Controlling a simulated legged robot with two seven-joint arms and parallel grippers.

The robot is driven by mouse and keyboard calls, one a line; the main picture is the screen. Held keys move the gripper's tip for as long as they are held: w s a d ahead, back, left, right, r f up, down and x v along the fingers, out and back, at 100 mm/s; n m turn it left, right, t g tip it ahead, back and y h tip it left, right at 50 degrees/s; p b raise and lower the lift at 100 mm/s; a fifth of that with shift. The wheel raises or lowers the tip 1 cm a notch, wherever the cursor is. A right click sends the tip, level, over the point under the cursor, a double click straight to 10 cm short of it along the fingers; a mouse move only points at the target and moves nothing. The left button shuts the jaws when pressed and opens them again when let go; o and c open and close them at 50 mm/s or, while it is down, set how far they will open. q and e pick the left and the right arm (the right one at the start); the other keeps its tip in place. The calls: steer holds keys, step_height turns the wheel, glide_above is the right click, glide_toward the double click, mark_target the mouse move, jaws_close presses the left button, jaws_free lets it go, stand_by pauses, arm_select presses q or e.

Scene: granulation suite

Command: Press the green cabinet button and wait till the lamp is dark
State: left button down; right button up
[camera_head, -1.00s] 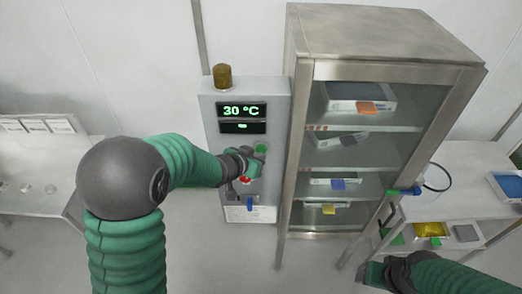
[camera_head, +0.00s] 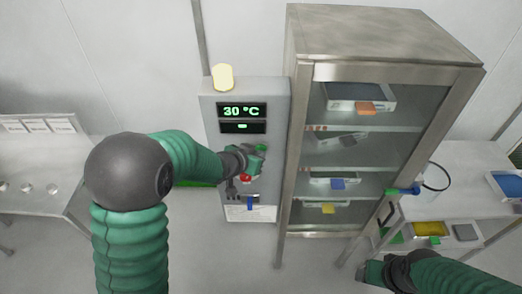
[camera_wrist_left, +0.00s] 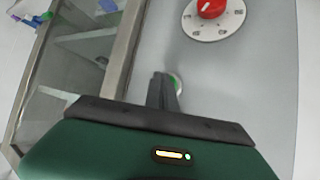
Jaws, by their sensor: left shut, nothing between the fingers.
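The control cabinet (camera_head: 212,130) stands upright with a display reading 30 °C. The lamp (camera_head: 222,78) on its top glows pale yellow. My left gripper (camera_head: 258,158) is shut and empty at the cabinet front, below the display. The green button (camera_head: 262,147) shows just above the fingertips. In the left wrist view the green button (camera_wrist_left: 177,82) sits in a pale ring, partly hidden behind the shut fingers (camera_wrist_left: 162,90). I cannot tell whether the fingertips touch it. My right gripper (camera_head: 372,272) is low at the right, away from the cabinet; its jaws are unclear.
A red knob (camera_head: 245,178) with a dial (camera_wrist_left: 213,30) sits beside the button, with a blue-handled part (camera_head: 250,202) below. A glass-fronted cabinet (camera_head: 385,70) with trays stands close on the right. Tables stand at the left (camera_head: 30,200) and right (camera_head: 470,160).

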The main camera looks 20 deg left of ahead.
arm_select(q)
steer(key=shift+s+d+b, duration=0.25)
steer(key=shift+s+b, duration=0.05)
steer(key=shift+s, duration=0.55)
steer(key=shift+s, duration=0.1)
steer(key=s, duration=0.1)
steer(key=s+d+b, duration=0.1)
steer(key=s, duration=0.2)
steer(key=shift+s+d, duration=0.25)
steer(key=shift+s, duration=0.1)
steer(key=shift+w, duration=0.1)
steer(key=shift+a+b, duration=0.1)
steer(key=shift+b, duration=0.2)
